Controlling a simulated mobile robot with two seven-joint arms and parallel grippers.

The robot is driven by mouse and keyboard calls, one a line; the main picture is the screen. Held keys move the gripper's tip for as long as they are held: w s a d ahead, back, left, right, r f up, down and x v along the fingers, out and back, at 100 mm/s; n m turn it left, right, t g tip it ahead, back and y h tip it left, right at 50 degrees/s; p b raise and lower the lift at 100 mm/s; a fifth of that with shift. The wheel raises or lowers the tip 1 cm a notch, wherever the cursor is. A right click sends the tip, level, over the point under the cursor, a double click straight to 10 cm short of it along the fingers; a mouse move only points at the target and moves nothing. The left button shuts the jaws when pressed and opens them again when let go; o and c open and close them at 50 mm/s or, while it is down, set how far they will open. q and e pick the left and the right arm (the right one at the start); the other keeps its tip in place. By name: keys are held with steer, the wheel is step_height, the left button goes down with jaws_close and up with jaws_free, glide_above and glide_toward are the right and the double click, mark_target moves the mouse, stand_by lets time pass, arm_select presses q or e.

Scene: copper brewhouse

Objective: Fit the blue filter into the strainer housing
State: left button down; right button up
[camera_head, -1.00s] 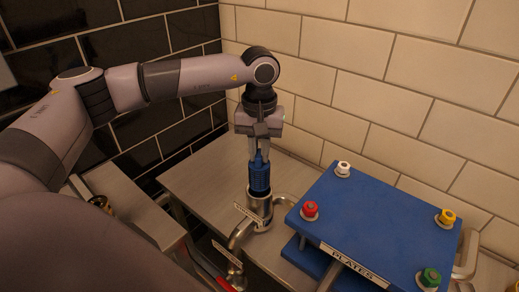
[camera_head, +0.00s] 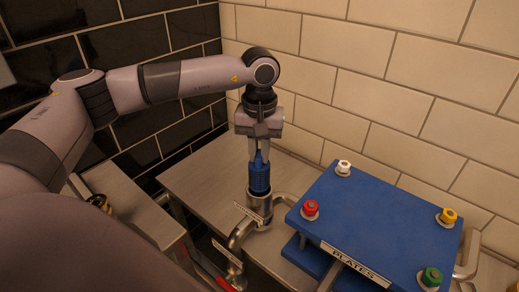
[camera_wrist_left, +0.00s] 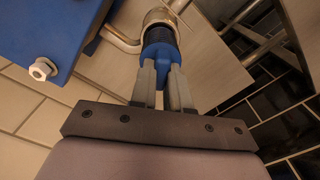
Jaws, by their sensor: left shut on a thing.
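The blue filter (camera_head: 259,178) is a ribbed upright cylinder in the middle of the head view. My left gripper (camera_head: 259,150) points straight down and is shut on the filter's narrow top. The strainer housing (camera_head: 259,203) is a steel cup with curved pipes, directly below the filter. The filter's lower end meets or is just inside the housing's mouth; how deep it sits I cannot tell. In the left wrist view the fingers (camera_wrist_left: 168,88) hold the blue filter (camera_wrist_left: 160,50), with the metal rim of the housing (camera_wrist_left: 160,17) beyond it. My right gripper is not in view.
A blue plate block (camera_head: 375,222) labelled PLATES, with red, white, yellow and green knobs, stands close right of the housing. A grey metal table (camera_head: 205,180) lies underneath, bare to the left. A tiled wall (camera_head: 380,80) rises behind.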

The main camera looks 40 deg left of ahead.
mark_target(260, 175)
arm_select(q)
steer(key=shift+f+b, duration=1.15)
steer(key=shift+f, duration=0.45)
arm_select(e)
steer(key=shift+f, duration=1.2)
arm_select(q)
steer(key=shift+f+b, duration=0.4)
steer(key=shift+f, duration=0.15)
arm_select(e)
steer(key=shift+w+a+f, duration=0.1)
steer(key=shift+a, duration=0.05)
arm_select(q)
steer(key=shift+f+b, duration=0.4)
steer(key=shift+f, duration=0.15)
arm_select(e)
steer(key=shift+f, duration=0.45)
arm_select(q)
steer(key=shift+f+b, duration=0.85)
steer(key=shift+f, duration=0.4)
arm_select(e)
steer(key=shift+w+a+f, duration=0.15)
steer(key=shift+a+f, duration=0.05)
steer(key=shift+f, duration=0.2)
arm_select(q)
steer(key=c, duration=1)
jaws_free()
steer(key=shift+r, duration=0.1)
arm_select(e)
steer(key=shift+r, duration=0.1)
